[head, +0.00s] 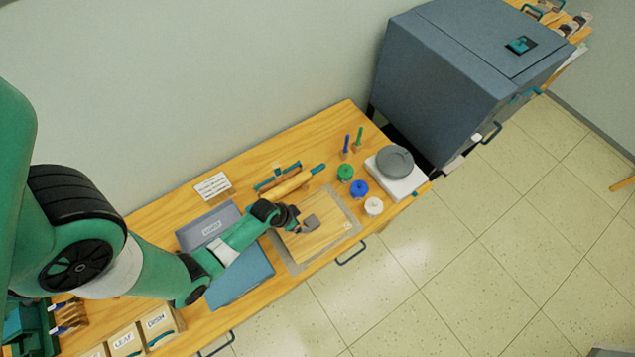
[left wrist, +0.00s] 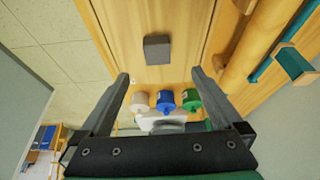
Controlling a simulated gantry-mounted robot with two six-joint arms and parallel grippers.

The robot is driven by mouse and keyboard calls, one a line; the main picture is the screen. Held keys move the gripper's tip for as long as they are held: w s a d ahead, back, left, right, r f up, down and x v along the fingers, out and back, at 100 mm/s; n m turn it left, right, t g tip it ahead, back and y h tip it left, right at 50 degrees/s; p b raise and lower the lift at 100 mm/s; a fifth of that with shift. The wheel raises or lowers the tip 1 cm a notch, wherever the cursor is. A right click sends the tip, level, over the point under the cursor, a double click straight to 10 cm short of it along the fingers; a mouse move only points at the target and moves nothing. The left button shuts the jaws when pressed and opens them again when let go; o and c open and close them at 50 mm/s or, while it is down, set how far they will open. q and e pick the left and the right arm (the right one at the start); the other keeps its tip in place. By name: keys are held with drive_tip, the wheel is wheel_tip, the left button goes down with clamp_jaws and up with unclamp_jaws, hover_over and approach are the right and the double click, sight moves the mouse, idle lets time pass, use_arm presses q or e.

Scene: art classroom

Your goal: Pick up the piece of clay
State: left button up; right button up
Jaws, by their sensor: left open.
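The piece of clay is a small dark grey block (left wrist: 157,49) lying on a wooden board (left wrist: 185,20). It also shows in the head view (head: 312,221), right beside the fingertips of my left gripper (head: 299,222). In the left wrist view my left gripper (left wrist: 160,76) is open with nothing between its fingers. The clay is beyond the fingertips there, roughly centred between them. I cannot tell the exact height of the fingers over the board. My right gripper is in neither view.
A rolling pin (head: 288,187) lies behind the board. Green (head: 345,172), blue (head: 359,188) and white (head: 374,206) pots stand to its right, near a grey disc (head: 394,160) on a white base. A blue-grey kiln-like box (head: 450,80) stands past the table's right end.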

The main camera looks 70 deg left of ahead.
use_arm(q)
drive_tip(key=b, duration=0.6)
hover_over(312, 223)
drive_tip(key=s, duration=0.3)
drive_tip(key=f, duration=0.6)
drive_tip(key=shift+w+d, duration=0.2)
drive_tip(key=shift+w, duration=0.1)
drive_tip(key=b+x, duration=0.4)
drive_tip(key=shift+d+f, duration=0.2)
drive_tip(key=shift+f, duration=0.15)
drive_tip(key=shift+w+f, duration=0.2)
drive_tip(key=shift+f, duration=0.1)
drive_tip(key=shift+a+r, duration=0.1)
drive_tip(key=shift+r, duration=0.05)
clamp_jaws()
